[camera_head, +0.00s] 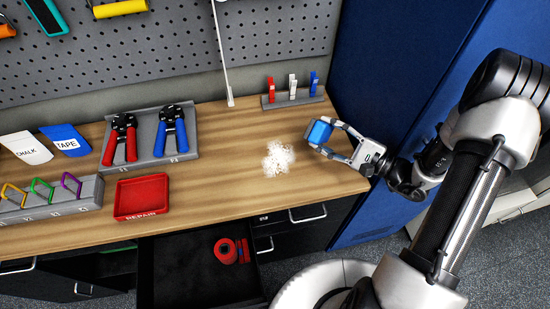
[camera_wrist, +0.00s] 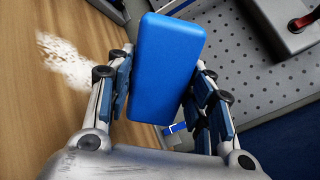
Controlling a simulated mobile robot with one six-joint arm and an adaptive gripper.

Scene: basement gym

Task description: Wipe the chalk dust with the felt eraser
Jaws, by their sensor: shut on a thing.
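My gripper (camera_head: 327,142) is shut on a blue block (camera_head: 319,132), which looks like the felt eraser. In the wrist view the eraser (camera_wrist: 167,65) sits between the two fingers, tilted a little. The chalk dust (camera_head: 278,157) is a white patch on the wooden bench top, left of my gripper in the head view. It also shows in the wrist view (camera_wrist: 66,62) at the left, apart from the eraser. The eraser appears to be held above the bench; the exact gap cannot be told. The eraser's underside is hidden.
The wooden bench (camera_head: 235,196) is clear around the dust. A red tray (camera_head: 142,197) and a grey holder with red and blue pliers (camera_head: 150,140) stand to the left. A rack with coloured clips (camera_head: 292,97) stands behind. An open drawer (camera_head: 195,275) is below the front edge.

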